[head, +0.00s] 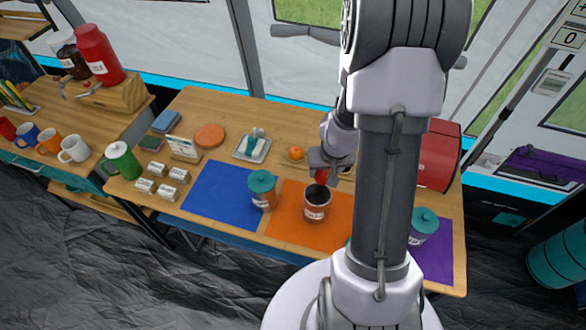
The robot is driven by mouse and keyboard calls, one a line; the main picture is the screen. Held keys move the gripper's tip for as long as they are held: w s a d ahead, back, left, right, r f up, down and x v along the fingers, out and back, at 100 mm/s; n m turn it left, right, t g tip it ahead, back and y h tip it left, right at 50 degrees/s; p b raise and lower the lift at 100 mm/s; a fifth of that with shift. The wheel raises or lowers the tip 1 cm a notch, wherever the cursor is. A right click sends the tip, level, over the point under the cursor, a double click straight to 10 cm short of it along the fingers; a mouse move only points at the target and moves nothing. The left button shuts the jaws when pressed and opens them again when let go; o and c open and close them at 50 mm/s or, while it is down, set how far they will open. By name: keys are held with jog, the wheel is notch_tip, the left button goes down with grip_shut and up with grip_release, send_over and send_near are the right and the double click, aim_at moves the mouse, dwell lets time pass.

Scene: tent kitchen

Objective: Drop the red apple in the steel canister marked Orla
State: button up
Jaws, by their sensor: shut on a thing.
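My gripper (321,170) is shut on a red apple (320,175), partly hidden by the gripper. It holds the apple just behind and above an open canister (316,209) on the orange mat. That canister has a dark open top and a white label. A canister with a teal lid (262,193) stands on the blue mat, and another teal-lidded canister (424,224) stands on the purple mat. The label writing is too small to read, so I cannot tell which is marked Orla.
The table holds a blue mat (215,192), an orange mat (285,222) and a purple mat (440,262). An orange fruit (296,153) lies behind the open canister. A red box (438,155) stands at the right.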

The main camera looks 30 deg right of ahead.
jog(key=shift+s+d, duration=0.25)
jog(key=shift+d, duration=0.1)
notch_tip(320, 180, down, 6)
jog(key=b, duration=0.6)
jog(key=shift+r, duration=0.1)
jog(key=o, duration=1.5)
jog(key=shift+o, duration=0.2)
jog(key=p+v, duration=1.2)
jog(key=v, duration=0.5)
jog(key=shift+a+r+p, duration=0.15)
jog(key=shift+a+p, duration=0.05)
jog(key=shift+p, duration=0.1)
